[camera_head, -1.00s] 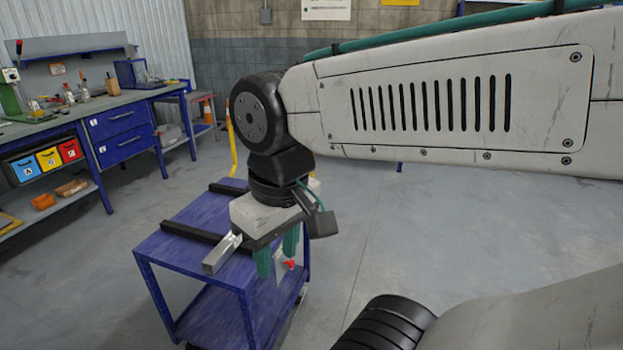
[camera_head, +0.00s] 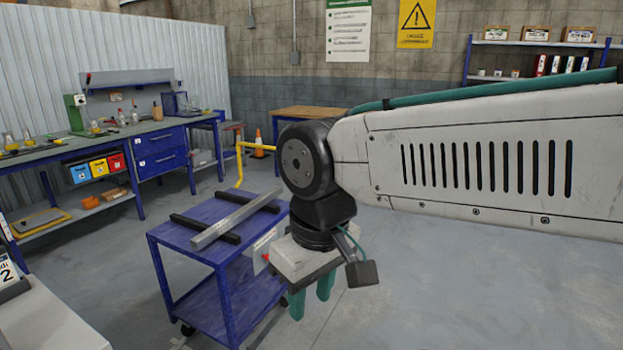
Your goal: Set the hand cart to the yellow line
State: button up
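The hand cart (camera_head: 205,212) is blue, with two shelves, dark wheels and a yellow handle (camera_head: 240,167) at its back. It stands on the grey floor left of centre. A grey metal bar (camera_head: 237,220) lies across two black rails on its top. A red knob (camera_head: 265,257) shows at its right side, by a pale plate. My gripper (camera_head: 311,298) is just right of the cart, pointing down, its teal fingers apart with nothing seen between them. It appears clear of the bar. No yellow line on the floor is in view.
A workbench (camera_head: 110,140) with tools, drawers and coloured bins runs along the left wall. An orange cone (camera_head: 258,143) and a wooden table (camera_head: 308,112) stand at the back. A pale surface (camera_head: 45,325) is at the lower left. The floor (camera_head: 430,275) to the right is clear.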

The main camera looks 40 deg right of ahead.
aim_at(226, 306)
jog(key=z, duration=0.8)
jog(key=i, duration=2)
jog(key=u, duration=0.7)
